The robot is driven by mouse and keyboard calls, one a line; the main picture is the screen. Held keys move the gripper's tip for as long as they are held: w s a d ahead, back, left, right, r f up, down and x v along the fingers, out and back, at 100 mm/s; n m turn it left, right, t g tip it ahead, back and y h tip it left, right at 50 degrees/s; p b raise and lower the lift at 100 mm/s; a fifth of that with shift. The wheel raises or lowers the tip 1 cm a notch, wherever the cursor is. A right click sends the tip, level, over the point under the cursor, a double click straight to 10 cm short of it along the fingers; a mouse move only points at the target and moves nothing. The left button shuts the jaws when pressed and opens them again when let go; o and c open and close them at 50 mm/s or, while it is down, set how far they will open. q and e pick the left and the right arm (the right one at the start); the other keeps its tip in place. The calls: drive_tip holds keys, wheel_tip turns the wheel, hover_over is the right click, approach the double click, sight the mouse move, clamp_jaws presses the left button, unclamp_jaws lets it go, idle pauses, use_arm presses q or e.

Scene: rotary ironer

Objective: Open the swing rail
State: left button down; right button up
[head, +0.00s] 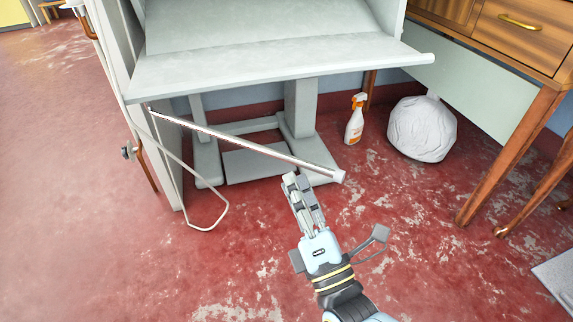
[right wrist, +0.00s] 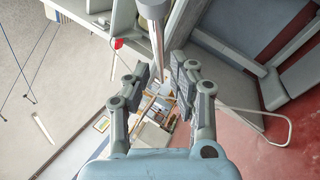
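The swing rail (head: 240,144) is a slim pale metal bar on the front of the rotary ironer. It slants from the machine's left side panel out to the right and ends in a round cap. My right gripper (head: 296,179) is just below the rail near that capped end. In the right wrist view the rail (right wrist: 158,38) comes down from the top centre toward the gap between the fingers. The fingers (right wrist: 163,80) stand apart with no grip on it. I cannot tell whether a finger touches the rail. My left gripper is not in view.
The ironer's pale shelf (head: 270,66) overhangs the rail. A bent wire loop (head: 206,228) hangs low at the left. A spray bottle (head: 355,120) and a white bundle (head: 422,128) stand on the floor behind. A wooden desk (head: 500,150) is at right. The red floor at left is clear.

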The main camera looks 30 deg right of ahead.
drive_tip(key=v, duration=0.7)
drive_tip(key=shift+w, duration=0.1)
